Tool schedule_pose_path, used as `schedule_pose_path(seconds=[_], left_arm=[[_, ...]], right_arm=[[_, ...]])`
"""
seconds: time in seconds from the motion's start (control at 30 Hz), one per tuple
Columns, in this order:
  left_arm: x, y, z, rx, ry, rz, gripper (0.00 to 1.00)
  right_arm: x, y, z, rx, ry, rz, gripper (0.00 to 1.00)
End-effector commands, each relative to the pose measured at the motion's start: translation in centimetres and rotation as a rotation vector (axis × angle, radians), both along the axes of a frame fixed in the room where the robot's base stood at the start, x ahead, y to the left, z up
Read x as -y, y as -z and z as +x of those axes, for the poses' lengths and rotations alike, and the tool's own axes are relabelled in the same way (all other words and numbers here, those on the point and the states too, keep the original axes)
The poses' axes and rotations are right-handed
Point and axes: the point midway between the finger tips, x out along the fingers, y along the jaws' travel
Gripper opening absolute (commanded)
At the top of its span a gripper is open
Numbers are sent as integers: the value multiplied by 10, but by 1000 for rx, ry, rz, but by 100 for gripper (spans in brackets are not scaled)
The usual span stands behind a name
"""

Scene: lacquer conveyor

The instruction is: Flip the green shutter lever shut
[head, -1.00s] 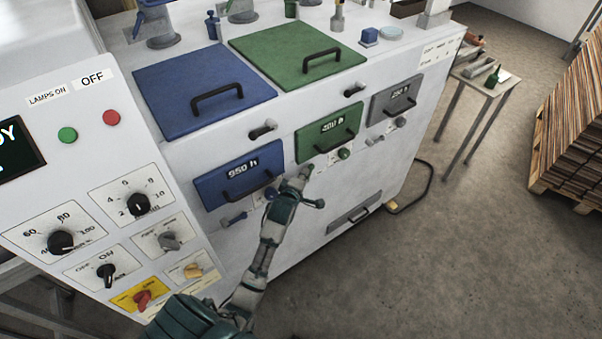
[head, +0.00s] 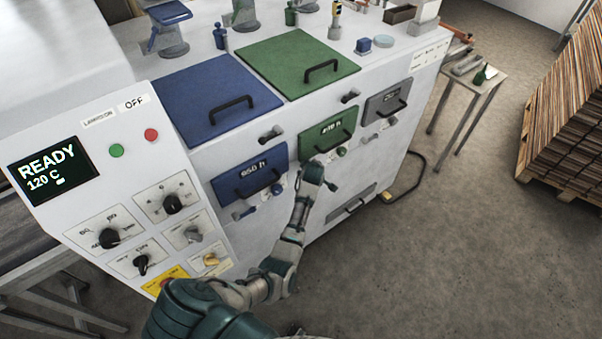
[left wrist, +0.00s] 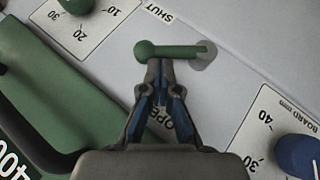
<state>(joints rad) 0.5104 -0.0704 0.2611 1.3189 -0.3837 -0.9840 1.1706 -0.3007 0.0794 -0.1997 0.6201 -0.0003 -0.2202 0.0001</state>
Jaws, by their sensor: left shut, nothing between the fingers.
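The green shutter lever shows in the left wrist view (left wrist: 180,50) as a short green rod with a ball at its left end and a round pale pivot at its right. SHUT is printed above it and OPEN below it. My left gripper (left wrist: 160,64) is shut and empty, with its tips at the lever's lower edge near the ball, on the OPEN side. They look touching or nearly so. In the head view my left gripper (head: 317,166) is just below the green drawer front (head: 328,133), and the lever is hidden there. My right gripper is out of view.
A green knob (head: 341,152) is beside the lever. The blue drawer front (head: 248,175) and blue lever (head: 244,215) are left of my gripper; the grey drawer front (head: 388,101) is to its right. A blue knob (left wrist: 297,155) is at the wrist view's lower right. Open floor lies right.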

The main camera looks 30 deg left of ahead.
Motion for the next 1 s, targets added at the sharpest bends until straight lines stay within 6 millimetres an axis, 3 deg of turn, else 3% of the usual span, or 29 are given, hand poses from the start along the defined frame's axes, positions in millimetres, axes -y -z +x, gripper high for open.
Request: schedule_pose_path(seconds=[0.17,1.0], left_arm=[[4,4,18,-151,2,62,0],[12,26,36,-140,-1,56,0]], right_arm=[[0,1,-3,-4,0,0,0],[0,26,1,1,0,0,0]])
